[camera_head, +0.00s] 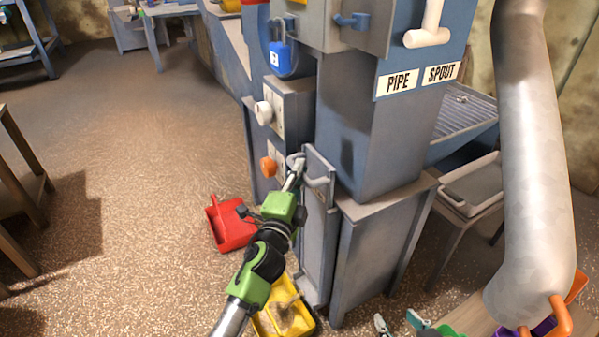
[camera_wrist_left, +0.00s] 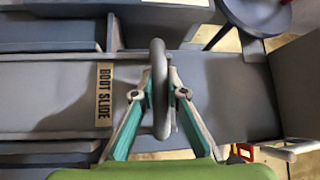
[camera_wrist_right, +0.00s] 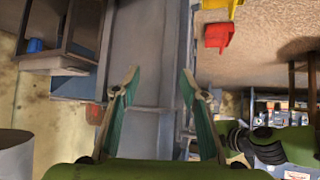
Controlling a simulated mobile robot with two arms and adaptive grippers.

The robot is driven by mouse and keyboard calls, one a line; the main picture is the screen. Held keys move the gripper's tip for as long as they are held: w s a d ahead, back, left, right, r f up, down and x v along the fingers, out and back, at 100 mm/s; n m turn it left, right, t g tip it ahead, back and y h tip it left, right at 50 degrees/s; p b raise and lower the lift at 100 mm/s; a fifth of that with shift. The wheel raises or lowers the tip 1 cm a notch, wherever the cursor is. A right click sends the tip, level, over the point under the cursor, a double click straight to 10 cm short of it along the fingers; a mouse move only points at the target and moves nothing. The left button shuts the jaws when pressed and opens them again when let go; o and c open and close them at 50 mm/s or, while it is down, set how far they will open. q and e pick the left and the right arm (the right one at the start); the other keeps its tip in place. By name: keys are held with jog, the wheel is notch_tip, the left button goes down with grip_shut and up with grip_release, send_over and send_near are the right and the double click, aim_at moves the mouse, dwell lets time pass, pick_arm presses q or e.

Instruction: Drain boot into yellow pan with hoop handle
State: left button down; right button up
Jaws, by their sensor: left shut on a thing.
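A yellow pan (camera_head: 263,322) stands on the floor at the foot of the machine with brown grainy material in it. My left arm partly covers it, and I cannot make out its handle. The tall grey boot slide (camera_head: 318,235) is above and beside it. Its label reads BOOT SLIDE in the left wrist view (camera_wrist_left: 104,90). My left gripper (camera_head: 296,170) is shut on the slide's grey handle (camera_wrist_left: 159,75), one finger on each side of the bar.
A red bin (camera_head: 228,226) stands on the floor left of the machine. An orange knob (camera_head: 268,166) and a white knob (camera_head: 263,112) stick out near my left gripper. A thick pipe (camera_head: 535,150) stands at the right. The floor at left is open.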

pick_arm(q)
jog(key=shift+r+p, duration=0.35)
jog(key=shift+r, duration=0.6)
pick_arm(e)
jog(key=s+d+f+g, duration=0.1)
jog(key=s+f+g, duration=0.1)
jog(key=s, duration=0.3)
jog(key=shift+d+f+g+h, duration=0.3)
jog(key=shift+d+f+g, duration=0.1)
jog(key=shift+f, duration=0.35)
pick_arm(q)
jog(key=c, duration=2)
grip_release()
jog(key=shift+f, duration=0.15)
jog(key=shift+f, duration=0.1)
jog(key=shift+s+f, duration=0.1)
jog(key=shift+s, duration=0.1)
jog(key=v, duration=1.1)
jog(key=shift+s, duration=0.3)
